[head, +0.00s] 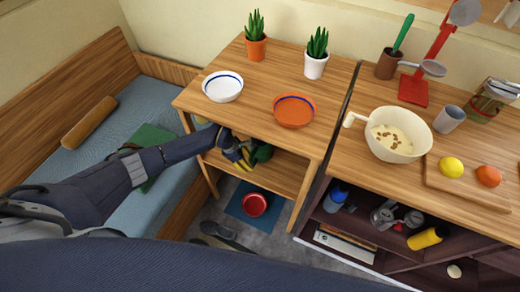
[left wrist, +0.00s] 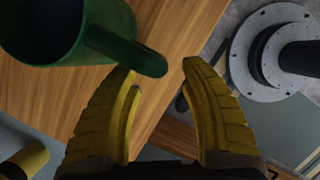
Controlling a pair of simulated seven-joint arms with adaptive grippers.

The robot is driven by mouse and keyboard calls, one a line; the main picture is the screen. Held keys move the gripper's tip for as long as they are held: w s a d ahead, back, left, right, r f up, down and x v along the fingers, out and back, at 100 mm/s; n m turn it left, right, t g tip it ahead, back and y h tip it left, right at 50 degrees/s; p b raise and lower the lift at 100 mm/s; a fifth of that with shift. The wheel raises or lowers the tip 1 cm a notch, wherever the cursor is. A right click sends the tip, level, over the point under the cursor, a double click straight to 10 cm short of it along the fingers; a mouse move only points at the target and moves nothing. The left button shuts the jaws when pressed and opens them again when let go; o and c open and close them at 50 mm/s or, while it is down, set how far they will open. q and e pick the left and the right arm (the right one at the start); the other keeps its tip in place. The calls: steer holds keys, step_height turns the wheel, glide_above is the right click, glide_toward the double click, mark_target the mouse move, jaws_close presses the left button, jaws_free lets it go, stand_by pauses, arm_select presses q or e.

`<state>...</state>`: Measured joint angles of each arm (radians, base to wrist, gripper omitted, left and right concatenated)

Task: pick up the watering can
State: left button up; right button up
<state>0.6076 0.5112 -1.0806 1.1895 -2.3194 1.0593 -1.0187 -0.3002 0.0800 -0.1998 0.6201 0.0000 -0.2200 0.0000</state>
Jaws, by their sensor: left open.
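The green watering can (head: 262,153) is on the lower shelf of the small wooden table, partly hidden by my left gripper in the head view. In the left wrist view the dark green can (left wrist: 70,30) fills the upper left, and a rounded green part of it reaches toward the gap between the fingertips. My left gripper (head: 246,157) reaches in under the tabletop, just left of the can. Its yellow fingers (left wrist: 160,72) are apart with nothing clasped between them. I cannot tell whether they touch the can. My right gripper is not in view.
The tabletop (head: 253,75) above holds two potted plants, a white bowl (head: 222,86) and an orange bowl (head: 294,110). A red pot (head: 255,204) stands below on a blue mat. A bed (head: 150,100) is at left; a dark cabinet with a crowded top is at right.

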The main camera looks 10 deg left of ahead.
mark_target(252, 164)
arm_select(q)
steer(key=shift+w+d+f, duration=0.25)
steer(key=shift+d+f, duration=0.4)
steer(key=shift+d, duration=0.1)
steer(key=shift+x, duration=0.8)
steer(key=shift+c, duration=0.2)
jaws_close()
steer(key=shift+w+r, duration=0.1)
